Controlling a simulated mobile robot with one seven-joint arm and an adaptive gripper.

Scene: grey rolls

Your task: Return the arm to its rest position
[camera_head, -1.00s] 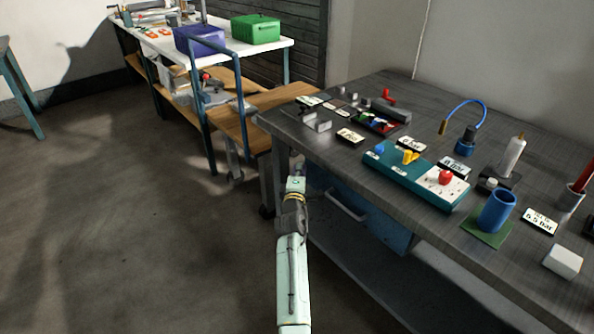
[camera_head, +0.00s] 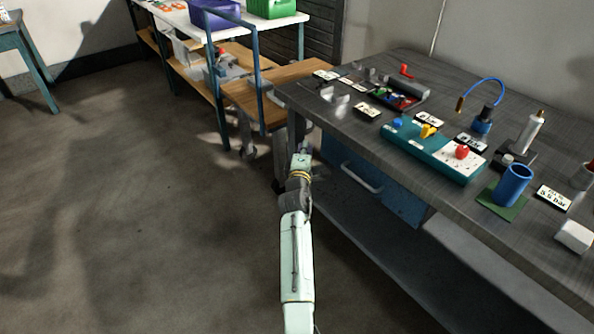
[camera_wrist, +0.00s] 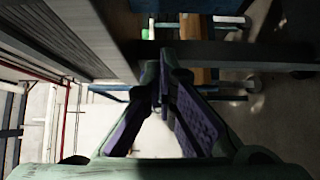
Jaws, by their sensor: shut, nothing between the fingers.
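My arm reaches up from the bottom centre of the head view. My gripper (camera_head: 303,150) is at its far end, in front of the workbench's near left corner and below the level of its top. In the wrist view my gripper (camera_wrist: 160,88) shows its two fingers with dark purple pads coming together at the tips, with nothing between them. The dark workbench (camera_head: 345,120) is just to the right of my gripper in the head view.
On the workbench are a teal panel (camera_head: 440,158) with coloured knobs, a blue cup (camera_head: 513,186), a blue hose (camera_head: 487,80) and several labels. A blue drawer (camera_head: 385,195) sits underneath. A wooden bench (camera_head: 275,80) stands beyond. The floor on the left is clear.

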